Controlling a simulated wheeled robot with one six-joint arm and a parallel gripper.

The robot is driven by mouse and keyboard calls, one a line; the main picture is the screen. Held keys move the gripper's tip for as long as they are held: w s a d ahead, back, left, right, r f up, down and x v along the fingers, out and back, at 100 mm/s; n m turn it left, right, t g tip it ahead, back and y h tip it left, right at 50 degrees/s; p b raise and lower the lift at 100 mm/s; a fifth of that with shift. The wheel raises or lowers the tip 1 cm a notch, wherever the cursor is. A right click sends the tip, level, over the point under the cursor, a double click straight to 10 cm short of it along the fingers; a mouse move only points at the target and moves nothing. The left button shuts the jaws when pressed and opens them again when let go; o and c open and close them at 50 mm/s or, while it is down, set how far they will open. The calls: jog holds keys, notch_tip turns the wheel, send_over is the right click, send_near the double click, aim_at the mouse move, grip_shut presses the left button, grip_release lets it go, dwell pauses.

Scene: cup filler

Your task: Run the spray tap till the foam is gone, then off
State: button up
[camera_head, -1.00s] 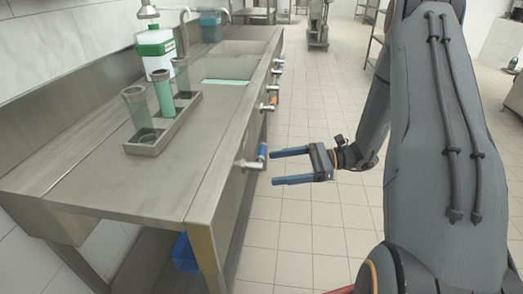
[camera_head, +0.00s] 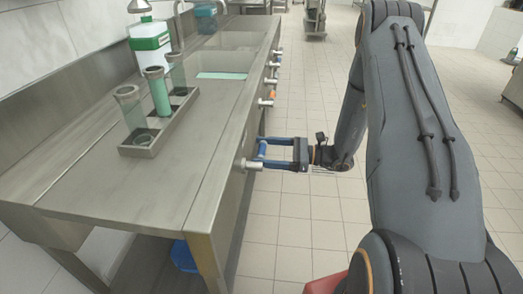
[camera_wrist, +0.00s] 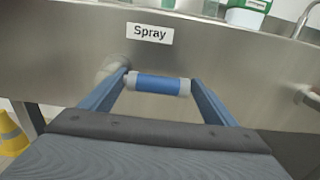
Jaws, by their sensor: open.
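The spray tap's blue handle (camera_head: 261,150) sticks out from the counter's front face. In the wrist view the blue handle (camera_wrist: 158,84) lies crosswise on a pale stem, below a "Spray" label (camera_wrist: 150,33). My gripper (camera_head: 264,153) is open, with its two blue fingers on either side of the handle. In the wrist view my gripper (camera_wrist: 160,82) has its fingertips close to both ends of the handle; I cannot tell whether they touch it. I cannot make out any foam. A nozzle (camera_head: 139,8) hangs at the upper left.
A grey rack (camera_head: 160,136) with clear cylinders, one green-filled (camera_head: 157,93), stands on the counter (camera_head: 95,185). A white-green canister (camera_head: 151,48) is behind it. More tap handles line the counter front. A pale green strip (camera_head: 222,75) shows at the basin.

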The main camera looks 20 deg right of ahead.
jog(key=shift+w+a, duration=0.15)
jog(key=shift+a, duration=0.2)
jog(key=c, duration=1.5)
jog(key=shift+s+a+f+m+b, duration=0.35)
jog(key=shift+s+f+m, duration=0.7)
jog(key=shift+m, duration=1.45)
jog(key=shift+s+a+f+m+b, duration=0.35)
jog(key=shift+s+f+m, duration=0.35)
jog(key=shift+f+m, duration=1.25)
jog(key=shift+s+a+f+m+b, duration=0.3)
jog(key=shift+s+f+m, duration=0.45)
jog(key=shift+m, duration=2.3)
jog(key=shift+s+r, duration=0.1)
jog(key=shift+s, duration=0.05)
jog(key=o, duration=1.5)
